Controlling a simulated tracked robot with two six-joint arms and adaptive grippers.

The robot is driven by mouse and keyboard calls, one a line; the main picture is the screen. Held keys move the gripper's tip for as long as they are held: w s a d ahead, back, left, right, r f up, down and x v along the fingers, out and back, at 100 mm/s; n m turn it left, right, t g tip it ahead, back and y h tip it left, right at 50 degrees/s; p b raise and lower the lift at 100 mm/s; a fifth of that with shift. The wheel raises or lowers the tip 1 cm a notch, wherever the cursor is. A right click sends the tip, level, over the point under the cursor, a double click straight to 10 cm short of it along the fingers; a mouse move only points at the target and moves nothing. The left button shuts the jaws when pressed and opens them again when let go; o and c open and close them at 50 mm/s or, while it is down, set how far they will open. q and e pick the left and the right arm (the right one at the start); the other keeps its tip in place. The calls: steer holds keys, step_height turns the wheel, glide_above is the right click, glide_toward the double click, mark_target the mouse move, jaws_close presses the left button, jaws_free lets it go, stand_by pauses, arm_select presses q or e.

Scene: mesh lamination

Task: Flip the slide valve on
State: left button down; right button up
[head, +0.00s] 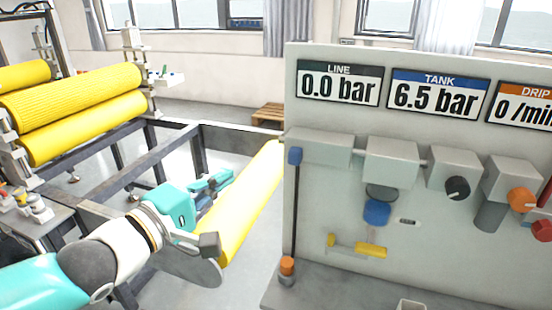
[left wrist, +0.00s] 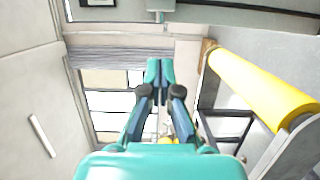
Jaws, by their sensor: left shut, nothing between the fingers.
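A grey upright panel (head: 335,200) fills the right of the head view. A row of grey blocks is mounted on it. The leftmost block (head: 322,148) has a blue piece (head: 295,156) at its left end, with a dark rod below it. I cannot tell for sure which part is the slide valve. The LINE display (head: 339,83) reads 0.0 bar and the TANK display (head: 433,95) reads 6.5 bar. My left gripper (head: 224,181) is shut and empty, left of the panel and apart from it. Its closed fingertips show in the left wrist view (left wrist: 160,70). My right gripper is not in view.
A blue knob (head: 377,212), a black knob (head: 457,188), an orange knob (head: 521,199) and a yellow handle (head: 370,250) are on the panel. A yellow roller (head: 252,205) stretches behind my left gripper. A dark frame with yellow rollers (head: 85,110) stands at the left.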

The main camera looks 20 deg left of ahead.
mark_target(295, 156)
arm_select(q)
steer(key=w+d+p, duration=0.1)
steer(key=w+d, duration=0.1)
steer(key=w, duration=0.1)
steer(key=w+d+p, duration=0.1)
steer(key=w+d, duration=0.1)
steer(key=w, duration=0.1)
steer(key=w+d+p, duration=0.1)
steer(key=w+d, duration=0.1)
steer(key=w, duration=0.1)
steer(key=shift+r, duration=0.15)
steer(key=shift+w+d+f, duration=0.1)
steer(key=shift+d+f, duration=0.1)
steer(key=shift+d, duration=0.15)
